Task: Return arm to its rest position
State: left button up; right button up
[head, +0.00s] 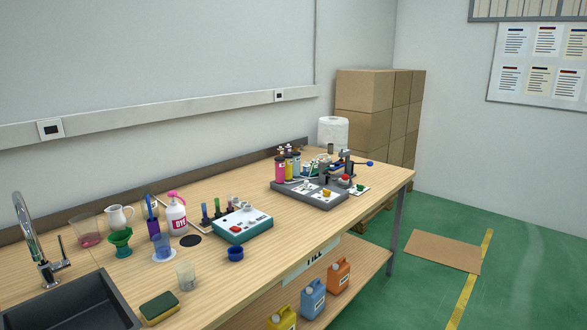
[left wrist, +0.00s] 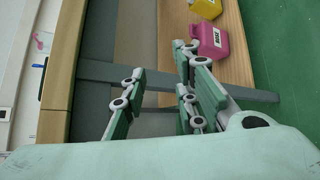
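My left gripper (left wrist: 160,85) shows in the left wrist view, with its green-and-grey fingers spread apart and nothing between them. It is beside the wooden bench, whose edge (left wrist: 62,75) runs along the left of that view. The lower shelf (left wrist: 228,70) and a pink jug (left wrist: 208,42) show beyond the fingers. Neither arm nor gripper shows in the head view, so my right gripper is out of sight.
The bench (head: 310,222) carries a sink (head: 70,305), a dye bottle (head: 176,213), a teal device (head: 237,225) and a grey station (head: 309,194). Coloured jugs, one blue (head: 313,299), stand on the lower shelf. Cardboard (head: 443,251) lies on the green floor, otherwise largely clear at right.

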pick_arm(q)
jog(key=s+d+f+m+g+h, duration=0.1)
jog(key=s+d+f+m+g, duration=0.15)
jog(key=s+f+m, duration=0.55)
jog(key=s+d+f+m+g, duration=0.1)
jog(key=s+f+m+g, duration=0.3)
jog(key=s+f, duration=0.7)
jog(key=s+a+f+m+g, duration=0.1)
jog(key=s+f+m, duration=0.3)
jog(key=s, duration=0.4)
jog(key=s+a+f+m+g, duration=0.1)
jog(key=s+f+m+g, duration=0.2)
jog(key=s, duration=0.6)
jog(key=s+a+f+m+g+y, duration=0.1)
jog(key=s+a+f+m+g, duration=0.1)
jog(key=s+f+m, duration=0.4)
jog(key=shift+s+f+m, duration=0.4)
jog(key=shift+s, duration=0.85)
jog(key=shift+g, duration=0.25)
